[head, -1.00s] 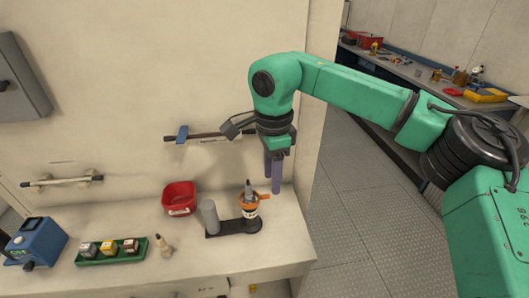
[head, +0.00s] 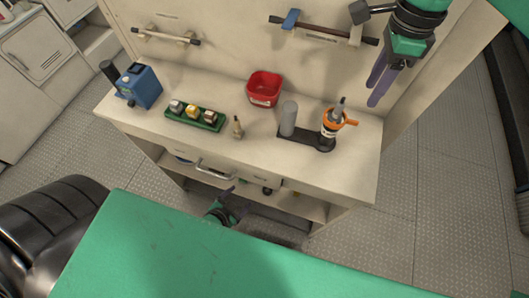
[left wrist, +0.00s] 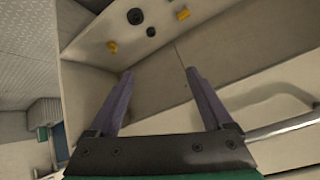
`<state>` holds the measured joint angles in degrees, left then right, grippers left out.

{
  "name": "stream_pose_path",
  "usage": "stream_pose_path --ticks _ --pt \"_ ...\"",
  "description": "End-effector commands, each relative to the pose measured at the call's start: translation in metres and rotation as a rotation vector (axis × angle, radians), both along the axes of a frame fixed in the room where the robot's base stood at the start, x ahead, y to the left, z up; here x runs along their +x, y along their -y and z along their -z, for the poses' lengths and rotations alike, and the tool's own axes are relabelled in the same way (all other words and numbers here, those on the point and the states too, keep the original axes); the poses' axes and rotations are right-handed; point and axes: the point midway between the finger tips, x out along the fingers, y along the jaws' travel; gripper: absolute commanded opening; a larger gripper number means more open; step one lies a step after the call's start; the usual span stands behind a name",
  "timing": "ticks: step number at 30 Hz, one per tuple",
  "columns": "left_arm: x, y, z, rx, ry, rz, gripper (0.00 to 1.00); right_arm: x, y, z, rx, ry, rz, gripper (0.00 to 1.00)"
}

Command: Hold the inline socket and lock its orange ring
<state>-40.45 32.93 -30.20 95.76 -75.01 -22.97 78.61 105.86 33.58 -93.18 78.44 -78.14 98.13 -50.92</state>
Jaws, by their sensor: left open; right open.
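The inline socket (head: 330,131) stands upright at the right end of a dark base plate (head: 302,137) on the counter. Its orange ring (head: 331,117) sits around its upper part, with a tab pointing right, and a grey plug-like piece rises from the top. My right gripper (head: 373,95) is open and empty, above and right of the socket, its purple fingers pointing down. My left gripper (head: 229,193) is low in front of the counter, small and partly hidden by my arm. The left wrist view shows its two fingers (left wrist: 158,76) apart with nothing between them.
A grey cylinder (head: 288,118) stands at the plate's left end. A red bin (head: 264,88), a small bottle (head: 238,127), a green tray (head: 191,121) of small blocks and a blue box (head: 143,86) share the counter. A drawer handle (head: 215,170) juts out below.

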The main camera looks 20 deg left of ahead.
Motion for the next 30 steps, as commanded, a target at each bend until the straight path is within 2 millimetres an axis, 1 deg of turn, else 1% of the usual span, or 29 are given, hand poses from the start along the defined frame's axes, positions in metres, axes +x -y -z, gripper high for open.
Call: stream_pose_path --ticks 1,2,3,5,6,7,8,9,10,12,15,17,20,23,30 --pt "-0.004 0.023 -0.026 -0.052 0.049 0.032 0.84 0.000 0.000 0.000 0.000 0.000 0.000 0.50" --pt "-0.005 0.037 -0.044 -0.089 0.086 0.043 0.84 0.000 0.000 0.000 0.000 0.000 0.000 0.50" --pt "-0.004 0.053 -0.069 -0.140 0.142 0.047 0.84 0.000 0.000 0.000 0.000 0.000 0.000 0.50" --pt "-0.001 0.074 -0.109 -0.220 0.233 0.042 0.84 0.000 0.000 0.000 0.000 0.000 0.000 0.50" --pt "0.000 0.086 -0.136 -0.279 0.290 0.039 0.84 0.000 0.000 0.000 0.000 0.000 0.000 0.50" --pt "-0.001 0.094 -0.156 -0.324 0.331 0.037 0.84 0.000 0.000 0.000 0.000 0.000 0.000 0.50" --pt "-0.001 0.101 -0.176 -0.368 0.374 0.032 0.84 0.000 0.000 0.000 0.000 0.000 0.000 0.50" --pt "0.005 0.104 -0.200 -0.418 0.438 0.011 0.84 0.000 0.000 0.000 0.000 0.000 0.000 0.50" --pt "0.012 0.103 -0.217 -0.444 0.491 -0.014 0.84 0.000 0.000 0.000 0.000 0.000 0.000 0.50" --pt "0.030 0.091 -0.242 -0.468 0.598 -0.082 0.84 0.000 0.000 0.000 0.000 0.000 0.000 0.50" --pt "0.045 0.079 -0.262 -0.478 0.685 -0.143 0.84 0.000 0.000 0.000 0.000 0.000 0.000 0.50" --pt "0.049 0.076 -0.266 -0.481 0.707 -0.160 0.84 0.000 0.000 0.000 0.000 0.000 0.000 0.50" --pt "0.060 0.076 -0.267 -0.480 0.715 -0.166 0.84 0.000 0.000 0.000 0.000 0.000 0.000 0.50" --pt "0.078 0.079 -0.268 -0.481 0.715 -0.167 0.84 0.000 0.000 0.000 0.000 0.000 0.000 0.50" --pt "0.138 0.088 -0.267 -0.482 0.713 -0.167 0.84 0.000 0.000 0.000 0.000 0.000 0.000 0.50"
